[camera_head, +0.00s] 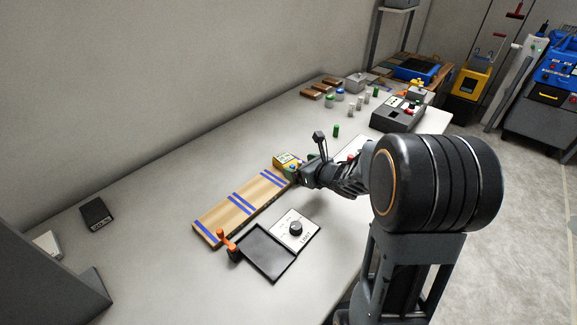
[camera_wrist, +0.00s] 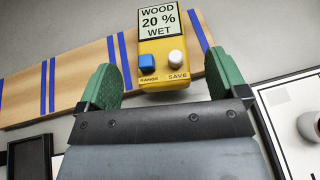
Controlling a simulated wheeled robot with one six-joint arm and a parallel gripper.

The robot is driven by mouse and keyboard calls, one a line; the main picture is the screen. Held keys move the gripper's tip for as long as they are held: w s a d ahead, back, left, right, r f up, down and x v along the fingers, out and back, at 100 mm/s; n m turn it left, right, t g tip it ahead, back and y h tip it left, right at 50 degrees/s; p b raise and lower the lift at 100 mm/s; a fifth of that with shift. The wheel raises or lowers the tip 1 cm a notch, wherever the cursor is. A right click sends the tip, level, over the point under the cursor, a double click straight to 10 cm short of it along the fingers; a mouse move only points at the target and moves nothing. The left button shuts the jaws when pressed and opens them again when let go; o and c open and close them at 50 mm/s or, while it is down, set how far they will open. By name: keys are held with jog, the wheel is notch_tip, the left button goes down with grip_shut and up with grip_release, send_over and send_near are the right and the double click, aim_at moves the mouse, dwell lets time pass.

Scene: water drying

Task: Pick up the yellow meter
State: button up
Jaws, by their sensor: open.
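The yellow meter (camera_wrist: 172,70) shows in the wrist view at top centre. Its screen reads "WOOD 20 % WET", with a blue button and a white knob below. In the head view the yellow meter (camera_head: 286,161) is small, at the far end of the wooden board (camera_head: 240,207), partly hidden by my gripper. My gripper (camera_wrist: 162,85) is open, with green finger pads on either side of the meter's lower end. The pads look apart from it. In the head view my gripper (camera_head: 303,170) is beside the meter, on its right.
The blue-striped wooden board lies beside the meter. A black tray (camera_head: 264,253) and a white dial panel (camera_head: 296,229) are in front. A grey device (camera_head: 398,115), small bottles and brown blocks (camera_head: 316,90) stand farther back. The table's left part is mostly clear.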

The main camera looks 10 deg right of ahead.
aim_at(291, 163)
jog(key=shift+x, duration=2.25)
jog(key=shift+c, duration=0.2)
jog(key=shift+d, duration=0.1)
jog(key=c, duration=1.1)
